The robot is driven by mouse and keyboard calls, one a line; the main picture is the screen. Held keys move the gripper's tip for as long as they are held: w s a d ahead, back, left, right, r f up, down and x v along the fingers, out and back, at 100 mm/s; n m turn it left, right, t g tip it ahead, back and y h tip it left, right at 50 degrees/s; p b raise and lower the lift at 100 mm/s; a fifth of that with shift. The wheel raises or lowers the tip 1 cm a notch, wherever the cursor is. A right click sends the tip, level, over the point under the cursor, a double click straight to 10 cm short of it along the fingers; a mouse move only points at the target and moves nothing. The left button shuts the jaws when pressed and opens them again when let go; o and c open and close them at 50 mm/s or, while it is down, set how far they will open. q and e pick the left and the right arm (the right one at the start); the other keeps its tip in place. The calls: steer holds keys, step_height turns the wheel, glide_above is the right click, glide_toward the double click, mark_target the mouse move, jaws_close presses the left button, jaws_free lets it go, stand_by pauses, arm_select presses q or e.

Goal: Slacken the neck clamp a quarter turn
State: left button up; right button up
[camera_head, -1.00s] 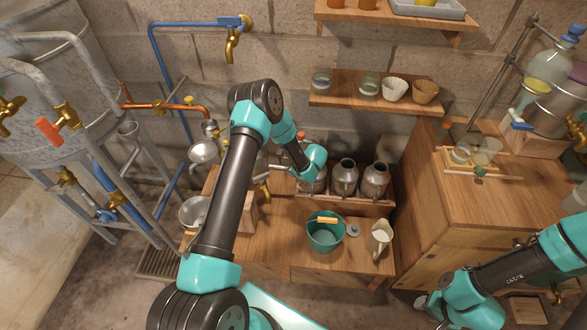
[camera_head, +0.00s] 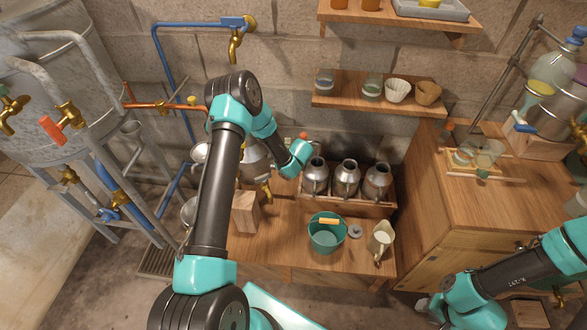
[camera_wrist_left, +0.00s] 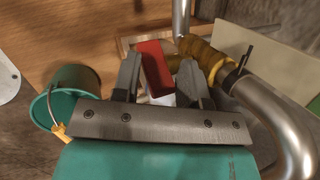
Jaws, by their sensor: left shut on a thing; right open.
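In the left wrist view, my left gripper (camera_wrist_left: 160,88) is shut on a red handle (camera_wrist_left: 155,66). A ribbed brass fitting (camera_wrist_left: 203,58) lies right beside the handle, next to a bent metal pipe (camera_wrist_left: 275,112). This looks like the neck clamp, but its full shape is hidden. In the head view, my left arm covers its own fingertips and the held handle; its wrist is beside a metal still pot (camera_head: 254,158) with a brass tap (camera_head: 267,191). My right gripper (camera_head: 425,305) is open and empty at the lower right, partly cut off by the frame edge.
A teal bucket (camera_head: 327,236) and a cream jug (camera_head: 380,240) stand on the low bench. Several metal cans (camera_head: 346,178) stand in a row behind them. A wooden block (camera_head: 245,212) is left of the bucket. A cabinet (camera_head: 465,225) stands at right.

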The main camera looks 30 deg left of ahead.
arm_select(q)
steer(key=shift+s+f, duration=0.1)
steer(key=shift+s+a+h, duration=0.1)
steer(key=shift+a+h, duration=0.1)
steer(key=shift+h, duration=0.4)
steer(key=shift+n+t+h, duration=0.3)
steer(key=shift+t+h, duration=0.3)
steer(key=shift+h, duration=0.4)
steer(key=o, duration=1)
steer(key=shift+a, duration=0.1)
